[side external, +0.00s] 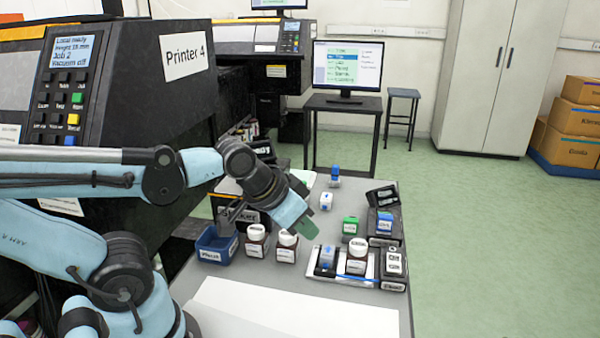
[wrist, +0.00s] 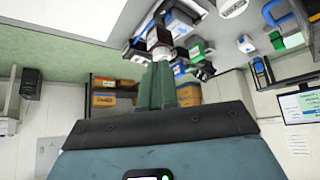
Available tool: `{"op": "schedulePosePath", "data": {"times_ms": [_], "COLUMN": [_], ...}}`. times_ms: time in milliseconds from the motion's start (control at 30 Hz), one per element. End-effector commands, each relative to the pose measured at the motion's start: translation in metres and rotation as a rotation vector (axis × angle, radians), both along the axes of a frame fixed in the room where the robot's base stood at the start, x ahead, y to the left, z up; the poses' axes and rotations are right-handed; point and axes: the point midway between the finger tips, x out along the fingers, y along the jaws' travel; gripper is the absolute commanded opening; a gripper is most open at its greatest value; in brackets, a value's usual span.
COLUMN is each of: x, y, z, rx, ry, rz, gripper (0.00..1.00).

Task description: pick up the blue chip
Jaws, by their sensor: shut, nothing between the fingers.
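A small blue block (side external: 385,221), probably the blue chip, sits on a dark holder at the right side of the grey table; its exact shape is too small to tell. Other small white-and-blue pieces (side external: 326,200) stand further left, so I cannot be sure which is the chip. My gripper (side external: 307,228) is above the table, left of the blue block and apart from it, pointing down and right. In the wrist view its greenish fingers (wrist: 158,84) are together and empty. The wrist view looks tilted over, with the table at the top.
White-capped brown bottles (side external: 287,246) stand below my gripper, with another on a white tray (side external: 315,285). A blue bin (side external: 215,248) is at the left. A green block (side external: 350,226) stands beside the blue block. White paper (side external: 290,312) covers the near table.

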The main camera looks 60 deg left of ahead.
Motion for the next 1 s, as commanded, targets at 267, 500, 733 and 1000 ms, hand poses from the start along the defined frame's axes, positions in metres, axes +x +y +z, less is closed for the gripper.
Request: {"op": "schedulePosePath", "data": {"times_ms": [267, 500, 733, 1000], "x": [0.000, 0.000, 0.003, 0.047], "y": [0.000, 0.000, 0.000, 0.004], "z": [0.000, 0.000, 0.004, 0.044], "rx": [0.000, 0.000, 0.006, 0.074], "ry": [0.000, 0.000, 0.007, 0.102], "rz": [0.000, 0.000, -0.007, -0.105], "gripper": [0.32, 0.51, 0.51, 0.51]}}
